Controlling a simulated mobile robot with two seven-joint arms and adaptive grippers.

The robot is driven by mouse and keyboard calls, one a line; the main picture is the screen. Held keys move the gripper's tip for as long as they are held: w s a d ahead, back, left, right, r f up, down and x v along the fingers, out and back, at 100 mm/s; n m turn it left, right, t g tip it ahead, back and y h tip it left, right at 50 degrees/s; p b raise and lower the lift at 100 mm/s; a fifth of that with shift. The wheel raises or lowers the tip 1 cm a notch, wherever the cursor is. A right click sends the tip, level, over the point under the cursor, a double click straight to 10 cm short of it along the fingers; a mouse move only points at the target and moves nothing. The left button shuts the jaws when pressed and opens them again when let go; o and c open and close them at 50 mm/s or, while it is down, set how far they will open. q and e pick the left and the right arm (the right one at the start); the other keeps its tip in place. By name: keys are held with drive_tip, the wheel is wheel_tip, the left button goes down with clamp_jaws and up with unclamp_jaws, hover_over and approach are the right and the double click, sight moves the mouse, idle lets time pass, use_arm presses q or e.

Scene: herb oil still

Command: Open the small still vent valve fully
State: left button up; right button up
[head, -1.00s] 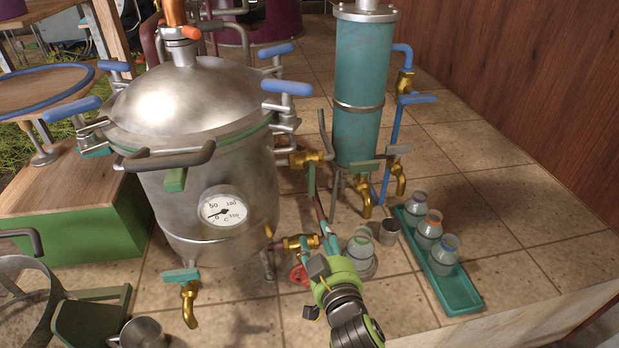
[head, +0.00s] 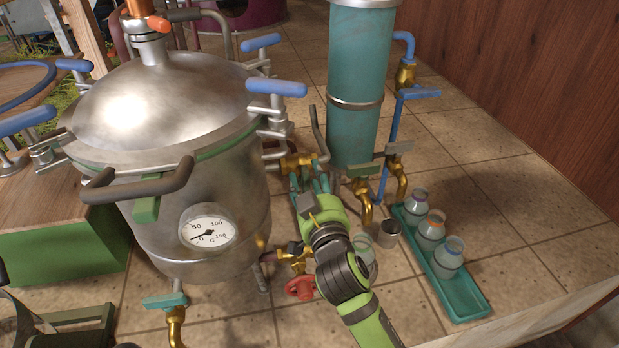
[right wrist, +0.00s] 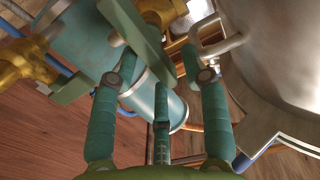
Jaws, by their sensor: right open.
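The metal still (head: 200,150) stands left of centre in the head view, with a lid and a dial gauge. A brass valve (head: 297,160) sits on its right side; I take it as the vent valve, though no label shows. Its green lever (head: 294,184) hangs down, partly hidden by my gripper. My right gripper (head: 316,176) is open, just below this valve. In the right wrist view, the green lever (right wrist: 138,42) lies between the teal fingertips (right wrist: 160,72) of the right gripper; I cannot tell whether they touch it. My left gripper is out of view.
A teal column (head: 357,130) with brass taps stands close right of my gripper. A red valve wheel (head: 300,287) is low beside my arm. A metal cup (head: 389,233) and a green tray (head: 470,298) of jars stand right. Floor beyond the tray is clear.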

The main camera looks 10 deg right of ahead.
clamp_jaws()
